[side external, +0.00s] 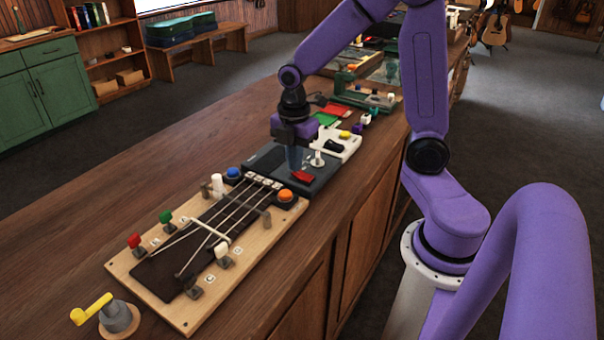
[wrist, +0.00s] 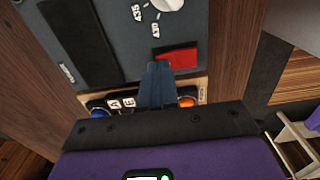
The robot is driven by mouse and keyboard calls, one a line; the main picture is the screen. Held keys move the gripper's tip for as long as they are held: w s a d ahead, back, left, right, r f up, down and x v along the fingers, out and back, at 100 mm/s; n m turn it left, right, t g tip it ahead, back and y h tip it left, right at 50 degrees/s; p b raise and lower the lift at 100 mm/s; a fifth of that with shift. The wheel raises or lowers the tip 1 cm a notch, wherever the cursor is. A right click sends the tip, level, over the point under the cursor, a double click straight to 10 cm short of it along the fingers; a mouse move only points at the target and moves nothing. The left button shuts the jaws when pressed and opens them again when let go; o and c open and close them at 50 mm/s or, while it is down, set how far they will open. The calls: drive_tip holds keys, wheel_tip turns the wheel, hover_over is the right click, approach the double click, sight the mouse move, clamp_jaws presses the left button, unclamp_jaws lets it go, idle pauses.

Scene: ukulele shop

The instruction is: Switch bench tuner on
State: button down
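The bench tuner (side external: 268,158) is a dark grey box lying flat on the wooden bench. Its red rocker switch (side external: 303,176) is near the front edge, beside a white dial (side external: 317,161). In the wrist view the red switch (wrist: 182,57) shows at upper middle, with the dial (wrist: 168,4) above it and a dark display (wrist: 82,42) to the left. My gripper (side external: 296,170) points down over the tuner with its blue fingers together and nothing between them. In the wrist view the fingertips (wrist: 160,66) overlap the switch's left end. I cannot tell whether they touch it.
A wooden board (side external: 150,270) with strings, pegs, a blue button (side external: 233,173) and an orange button (side external: 285,195) adjoins the tuner. A yellow crank (side external: 92,308) stands at the near end. A white device (side external: 345,147) sits behind the tuner. The bench's left side is clear.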

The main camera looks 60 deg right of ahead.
drive_tip(key=shift+f, duration=0.4)
drive_tip(key=shift+r, duration=3.55)
drive_tip(key=s+a+f+m, duration=0.1)
drive_tip(key=s+a, duration=0.3)
drive_tip(key=s, duration=0.6)
drive_tip(key=s+a+f+m, duration=0.1)
drive_tip(key=s+a+m, duration=0.3)
drive_tip(key=s, duration=0.6)
drive_tip(key=shift+a, duration=0.65)
